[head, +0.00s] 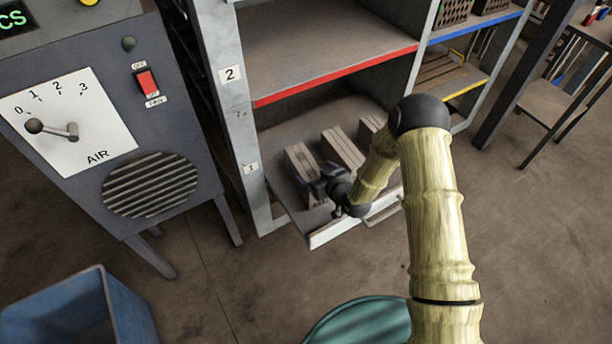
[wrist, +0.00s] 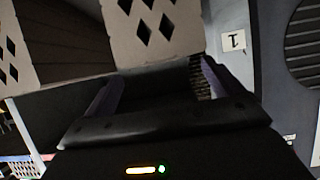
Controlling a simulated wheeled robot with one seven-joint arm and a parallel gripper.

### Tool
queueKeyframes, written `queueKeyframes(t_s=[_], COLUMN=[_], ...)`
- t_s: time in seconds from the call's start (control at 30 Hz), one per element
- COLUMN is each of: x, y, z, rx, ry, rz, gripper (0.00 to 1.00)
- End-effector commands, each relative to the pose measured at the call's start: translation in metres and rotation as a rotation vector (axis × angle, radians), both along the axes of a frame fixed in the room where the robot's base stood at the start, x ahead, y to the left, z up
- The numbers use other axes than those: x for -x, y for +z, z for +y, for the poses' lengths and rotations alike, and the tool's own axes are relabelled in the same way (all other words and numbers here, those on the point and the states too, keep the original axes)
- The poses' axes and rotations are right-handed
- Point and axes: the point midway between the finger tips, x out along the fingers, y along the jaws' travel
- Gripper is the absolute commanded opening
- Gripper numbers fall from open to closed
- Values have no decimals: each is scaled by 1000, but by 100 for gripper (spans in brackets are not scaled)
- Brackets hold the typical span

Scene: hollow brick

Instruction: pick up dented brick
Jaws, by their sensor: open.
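Several grey-brown bricks sit in the low pull-out drawer (head: 330,233): a left brick (head: 300,160), a middle brick (head: 342,148) and a right one (head: 369,127) partly behind my arm. I cannot tell which is dented. My gripper (head: 322,184) is at the front end of the left brick. In the wrist view my gripper (wrist: 160,72) is open, and a brick with diamond-shaped holes (wrist: 150,32) lies ahead between its fingers. The fingers appear not closed on it. Another holed brick (wrist: 38,40) shows at the left.
A red-edged shelf (head: 335,75) is above the drawer, and a grey post (head: 238,125) stands at its left. A control cabinet (head: 100,110) is farther left. A blue bin (head: 85,310) and a green round object (head: 360,320) are in front.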

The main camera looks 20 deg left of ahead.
Motion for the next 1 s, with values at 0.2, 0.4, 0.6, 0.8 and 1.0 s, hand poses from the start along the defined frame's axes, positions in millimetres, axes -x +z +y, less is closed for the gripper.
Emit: queueKeyframes(t_s=[0.2,0.4,0.6,0.8,1.0], x=[-2,-15,-28,-29,-29], y=[-1,-12,-21,-21,-21], z=[3,22,36,37,37], rx=[0,-1,0,0,0], ry=[0,1,0,0,0], rz=[-1,-2,-1,0,0], gripper=[92,92,92,92,92])
